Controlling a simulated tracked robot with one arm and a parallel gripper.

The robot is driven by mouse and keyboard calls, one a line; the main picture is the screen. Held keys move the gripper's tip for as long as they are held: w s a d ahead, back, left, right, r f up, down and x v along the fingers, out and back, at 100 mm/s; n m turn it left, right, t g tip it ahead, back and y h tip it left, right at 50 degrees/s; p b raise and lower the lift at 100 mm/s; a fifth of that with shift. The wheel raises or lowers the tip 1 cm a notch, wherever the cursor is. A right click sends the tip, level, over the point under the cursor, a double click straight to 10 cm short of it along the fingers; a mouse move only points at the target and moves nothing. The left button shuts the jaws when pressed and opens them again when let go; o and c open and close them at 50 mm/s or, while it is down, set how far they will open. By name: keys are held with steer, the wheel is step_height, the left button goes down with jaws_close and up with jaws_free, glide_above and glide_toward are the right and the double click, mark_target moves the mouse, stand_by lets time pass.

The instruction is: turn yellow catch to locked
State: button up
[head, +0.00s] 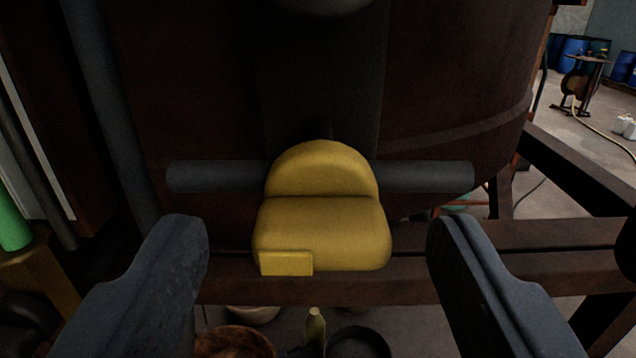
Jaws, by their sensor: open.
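The yellow catch (322,228) is in the middle of the head view, on a dark horizontal bar (425,176) in front of a brown vat (205,90). It has a rounded top and a wider lower body with a small raised yellow block (286,263) at its lower left. My gripper (318,238) is open, with one dark finger on each side of the catch. Gaps show between both fingers and the catch, so I see no contact. No lock marking is visible.
A brown frame beam (400,287) runs behind and below the catch. A green cylinder (13,215) stands at the left edge. Round containers (234,342) sit below. Blue barrels (573,52) and open floor are far off at upper right.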

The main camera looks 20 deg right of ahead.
steer(key=shift+x, duration=0.9)
